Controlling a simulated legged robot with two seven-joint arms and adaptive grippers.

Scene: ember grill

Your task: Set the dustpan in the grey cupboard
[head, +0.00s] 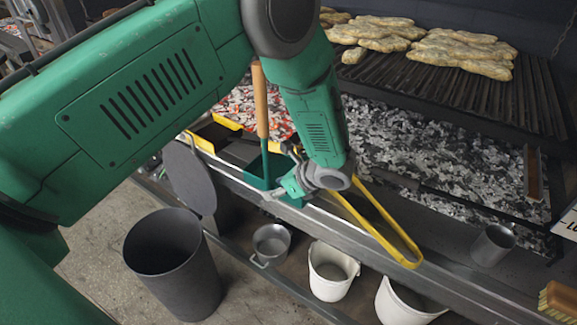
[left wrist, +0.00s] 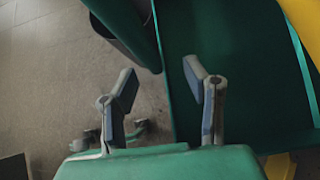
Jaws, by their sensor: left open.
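The dustpan (head: 258,168) is teal with a long upright wooden handle (head: 261,100). It stands at the grill's front ledge, partly behind my left arm and gripper. My left gripper (head: 281,172) is open beside the pan's right side in the head view; contact cannot be told. In the left wrist view my left gripper (left wrist: 160,76) has its two fingers apart with nothing clearly held. A flat teal surface, which looks like the dustpan (left wrist: 245,65), lies at and behind the right finger. I cannot make out a grey cupboard. My right gripper is not in view.
Yellow tongs (head: 392,225) lie over the front ledge, right of my gripper. A dark bin (head: 175,262) stands on the floor. A metal pot (head: 271,242) and white buckets (head: 331,270) are on the low shelf. Glowing coals (head: 240,102) lie behind the ledge.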

